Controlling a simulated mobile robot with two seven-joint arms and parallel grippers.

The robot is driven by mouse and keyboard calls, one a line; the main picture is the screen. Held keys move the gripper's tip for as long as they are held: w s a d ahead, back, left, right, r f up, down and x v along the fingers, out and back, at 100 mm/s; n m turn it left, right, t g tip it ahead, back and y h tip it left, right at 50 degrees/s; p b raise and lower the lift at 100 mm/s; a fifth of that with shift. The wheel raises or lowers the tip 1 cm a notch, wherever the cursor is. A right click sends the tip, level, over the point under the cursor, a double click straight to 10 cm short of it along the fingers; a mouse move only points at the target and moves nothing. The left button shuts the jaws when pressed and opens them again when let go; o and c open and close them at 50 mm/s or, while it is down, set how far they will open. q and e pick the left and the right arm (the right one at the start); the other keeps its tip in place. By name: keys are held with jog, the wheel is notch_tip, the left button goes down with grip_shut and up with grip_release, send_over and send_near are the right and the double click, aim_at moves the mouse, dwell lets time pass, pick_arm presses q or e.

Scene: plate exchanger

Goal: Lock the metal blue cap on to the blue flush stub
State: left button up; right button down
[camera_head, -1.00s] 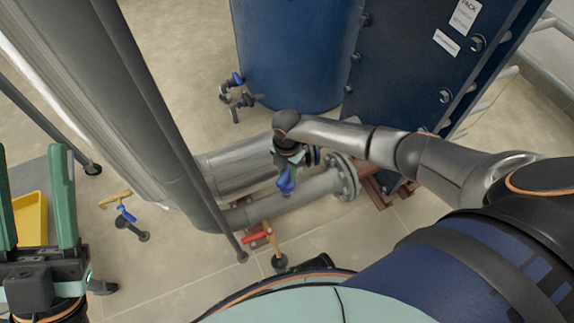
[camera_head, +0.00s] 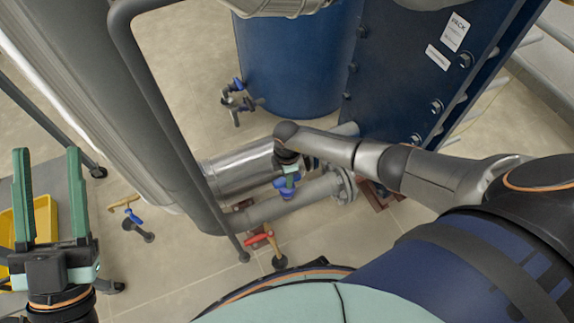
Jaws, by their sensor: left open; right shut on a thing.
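My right gripper (camera_head: 289,175) points down over the lower grey pipe, small in the picture. It is shut on a blue part (camera_head: 286,190), which looks like the blue metal cap. Whether this part touches a stub beneath it is hidden by the gripper and the part itself. I cannot pick out the blue flush stub with certainty. My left gripper (camera_head: 47,158) is open and empty at the far left, its two green fingers pointing up in the picture, well away from the blue part.
Grey pipes (camera_head: 240,167) run beside the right gripper. A valve with a red handle (camera_head: 259,238) stands just in front. Blue-handled valves stand at the left (camera_head: 133,216) and by the blue tank (camera_head: 237,84). A yellow bin (camera_head: 45,215) is behind the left gripper.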

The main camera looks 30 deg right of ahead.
jog(key=c, duration=0.8)
grip_release()
jog(key=shift+s+f, duration=0.1)
jog(key=shift+f, duration=0.1)
jog(key=o, duration=0.3)
jog(key=shift+r, duration=0.1)
jog(key=shift+r, duration=0.1)
